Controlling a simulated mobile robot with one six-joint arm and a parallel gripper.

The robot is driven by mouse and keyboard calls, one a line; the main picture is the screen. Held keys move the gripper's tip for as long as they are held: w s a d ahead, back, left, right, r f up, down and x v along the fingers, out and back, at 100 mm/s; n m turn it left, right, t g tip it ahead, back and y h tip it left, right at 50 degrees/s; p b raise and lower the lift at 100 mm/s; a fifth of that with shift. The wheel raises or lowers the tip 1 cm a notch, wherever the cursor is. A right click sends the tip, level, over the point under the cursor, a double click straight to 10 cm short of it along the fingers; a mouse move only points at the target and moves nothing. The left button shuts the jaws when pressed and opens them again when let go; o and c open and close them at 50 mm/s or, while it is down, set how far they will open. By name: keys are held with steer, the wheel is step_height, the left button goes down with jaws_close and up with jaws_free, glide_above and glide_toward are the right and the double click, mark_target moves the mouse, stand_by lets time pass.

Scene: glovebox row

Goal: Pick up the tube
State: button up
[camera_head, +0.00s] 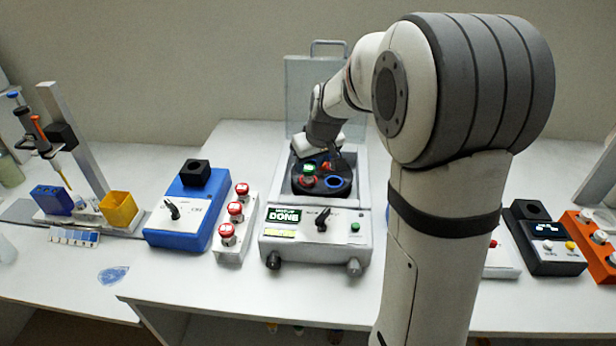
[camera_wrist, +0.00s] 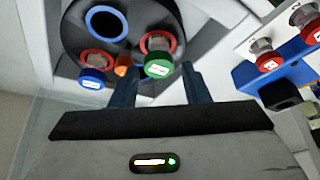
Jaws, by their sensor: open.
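A tube with a green cap (camera_wrist: 158,67) stands in a red-ringed hole of the dark rotor in the wrist view. It also shows in the head view (camera_head: 309,168). A second tube with a blue cap (camera_wrist: 95,59) stands in another red-ringed hole. A small orange part (camera_wrist: 124,66) shows between them, partly hidden. The blue-ringed hole (camera_wrist: 104,24) looks empty. My gripper (camera_wrist: 158,80) is open and empty, its fingers apart close to the green-capped tube; contact cannot be told. The rotor (camera_head: 318,190) sits in the grey-white centrifuge (camera_head: 290,244), whose panel reads DONE.
The centrifuge's clear lid (camera_head: 303,90) stands raised behind the rotor. Left are red-capped switches (camera_head: 228,236), a blue device (camera_head: 176,238) and a pipette stand (camera_head: 78,150). Right are a black device (camera_head: 545,252) and an orange one (camera_head: 598,245).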

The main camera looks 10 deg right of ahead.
mark_target(309, 168)
steer(key=x, duration=0.3)
steer(key=shift+w+f, duration=0.2)
steer(key=shift+f, duration=0.05)
steer(key=c, duration=0.7)
